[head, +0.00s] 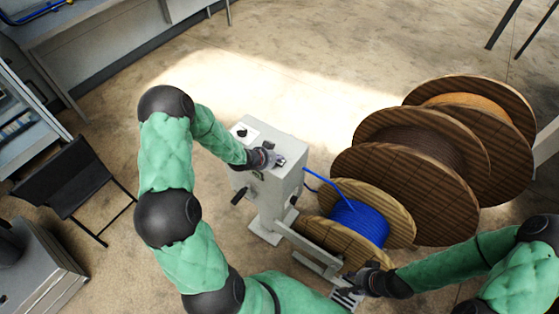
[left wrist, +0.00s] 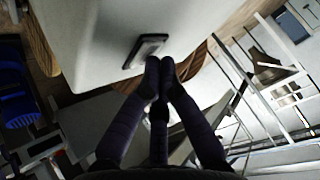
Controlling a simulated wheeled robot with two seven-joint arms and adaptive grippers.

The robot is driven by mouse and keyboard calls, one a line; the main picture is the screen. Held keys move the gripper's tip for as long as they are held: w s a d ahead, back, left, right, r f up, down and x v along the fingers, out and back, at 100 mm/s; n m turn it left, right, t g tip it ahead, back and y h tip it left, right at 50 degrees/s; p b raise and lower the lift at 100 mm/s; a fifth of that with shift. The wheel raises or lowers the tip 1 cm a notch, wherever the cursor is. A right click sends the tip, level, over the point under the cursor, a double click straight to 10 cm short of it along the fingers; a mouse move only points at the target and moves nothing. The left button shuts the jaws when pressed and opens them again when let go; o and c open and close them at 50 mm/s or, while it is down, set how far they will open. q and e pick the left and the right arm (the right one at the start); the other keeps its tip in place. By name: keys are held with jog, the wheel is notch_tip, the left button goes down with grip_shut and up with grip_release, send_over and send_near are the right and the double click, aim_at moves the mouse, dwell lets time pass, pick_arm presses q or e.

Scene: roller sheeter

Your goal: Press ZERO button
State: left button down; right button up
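A grey machine cabinet (head: 288,140) stands in the middle of the head view. My left gripper (head: 277,160) is at its top, beside a small dark-framed panel (head: 281,162). In the left wrist view the panel (left wrist: 147,47) is a dark rectangle on the pale surface, and my left gripper (left wrist: 160,64) has its fingertips together just beside its edge. I cannot tell whether they touch it. No ZERO label can be read. My right gripper (head: 350,291) is low in the head view, by the machine's lower frame; its fingers are too small and dark to read.
A spool of blue cable (head: 358,223) sits beside the machine, with a blue strand running to the cabinet. Several large wooden reels (head: 405,190) stand to the right. A white plate with a dark knob (head: 243,133) is on the cabinet. A black chair (head: 65,180) stands left.

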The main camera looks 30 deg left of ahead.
pick_arm(q)
jog(key=shift+r+p, duration=0.6)
jog(key=shift+r, duration=0.2)
jog(key=shift+r+p, duration=1.9)
jog(key=shift+r, duration=0.7)
jog(key=shift+f, duration=0.1)
